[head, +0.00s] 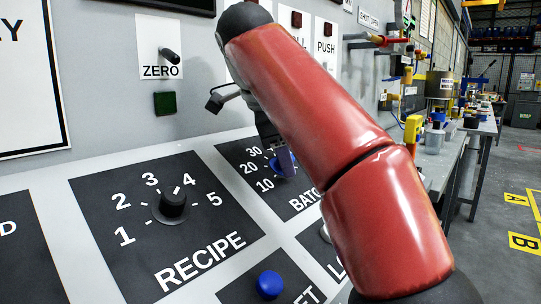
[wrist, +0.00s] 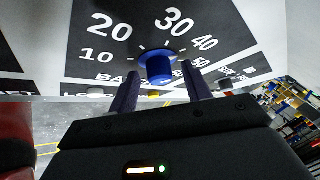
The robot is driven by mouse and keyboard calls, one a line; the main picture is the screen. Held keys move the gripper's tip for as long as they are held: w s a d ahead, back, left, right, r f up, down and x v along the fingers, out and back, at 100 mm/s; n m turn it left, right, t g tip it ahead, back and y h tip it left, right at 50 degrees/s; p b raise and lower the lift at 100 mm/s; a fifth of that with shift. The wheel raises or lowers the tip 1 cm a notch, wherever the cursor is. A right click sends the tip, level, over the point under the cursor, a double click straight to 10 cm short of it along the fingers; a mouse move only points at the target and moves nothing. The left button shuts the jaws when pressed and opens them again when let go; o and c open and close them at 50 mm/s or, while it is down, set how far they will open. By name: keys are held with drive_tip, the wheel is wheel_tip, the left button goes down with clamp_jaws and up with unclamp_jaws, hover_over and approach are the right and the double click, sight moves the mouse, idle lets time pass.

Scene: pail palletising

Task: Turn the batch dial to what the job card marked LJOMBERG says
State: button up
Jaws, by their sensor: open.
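The batch dial (wrist: 158,64) is a blue round knob on a black plate with white numbers; 10, 20, 30, 40 and 50 show around it in the wrist view. My gripper (wrist: 160,72) is open, with one dark finger on each side of the dial; I cannot tell if they touch it. In the head view the dial (head: 276,168) is partly hidden behind my gripper (head: 284,158). Which number the dial points to is not clear. No card with LJOMBERG on it is readable in either view.
The black recipe dial (head: 173,205), numbered 1 to 5, sits left of the batch plate. A blue button (head: 270,285) is in front. A ZERO switch (head: 170,55) and a dark green square (head: 165,103) are on the upright panel. A cluttered bench (head: 470,135) stands right.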

drive_tip(key=shift+s+a+r, duration=0.25)
drive_tip(key=shift+r, duration=0.2)
drive_tip(key=s+a, duration=0.2)
drive_tip(key=s, duration=0.1)
drive_tip(key=s+a, duration=0.2)
drive_tip(key=s, duration=0.1)
drive_tip(key=s+a, duration=0.2)
drive_tip(key=s, duration=0.2)
drive_tip(key=shift+s, duration=0.1)
